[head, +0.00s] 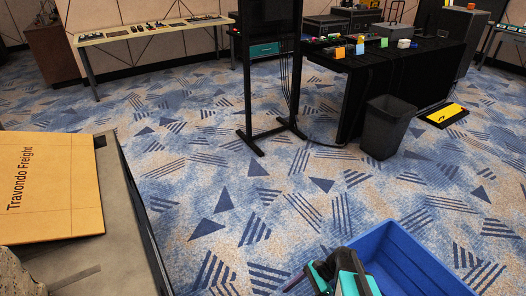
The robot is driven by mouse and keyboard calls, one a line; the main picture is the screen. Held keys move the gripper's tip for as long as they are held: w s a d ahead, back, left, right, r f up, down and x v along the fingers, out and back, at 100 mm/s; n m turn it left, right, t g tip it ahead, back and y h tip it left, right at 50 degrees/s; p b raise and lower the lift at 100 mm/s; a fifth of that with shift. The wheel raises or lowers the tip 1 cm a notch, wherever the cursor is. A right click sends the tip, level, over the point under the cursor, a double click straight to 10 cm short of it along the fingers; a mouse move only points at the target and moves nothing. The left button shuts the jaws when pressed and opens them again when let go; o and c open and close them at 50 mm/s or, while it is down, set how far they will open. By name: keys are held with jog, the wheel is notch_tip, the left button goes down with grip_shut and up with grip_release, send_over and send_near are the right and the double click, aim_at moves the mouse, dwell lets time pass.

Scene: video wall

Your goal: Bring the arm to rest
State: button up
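A teal and black mechanism (345,276) shows at the bottom edge, right of the middle. It seems to be the end of my arm with my gripper, cut off by the picture edge. I cannot make out two fingertips or anything held between them. It overlaps the left side of a blue open bin (425,268) in the picture. I cannot tell whether it touches the bin. The rest of my arm is not clearly visible.
A cardboard box (55,188) lies on a grey surface (128,215) at left. A black stand (250,100), a black-draped table (385,85) with small items and a dark waste bin (388,128) stand beyond. A yellow-and-black floor item (443,115) lies at right. Patterned carpet between is clear.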

jog(key=s+a+n+g+h+p, duration=0.2)
jog(key=s+n+h+p, duration=0.4)
jog(key=s, duration=0.6)
jog(key=s+d+f+n+h+b, duration=0.1)
jog(key=s+d+n+h, duration=0.1)
jog(key=d+n, duration=0.5)
jog(key=n+h, duration=0.1)
jog(key=n, duration=0.2)
jog(key=shift+s+d+t, duration=0.3)
jog(key=shift+f, duration=0.1)
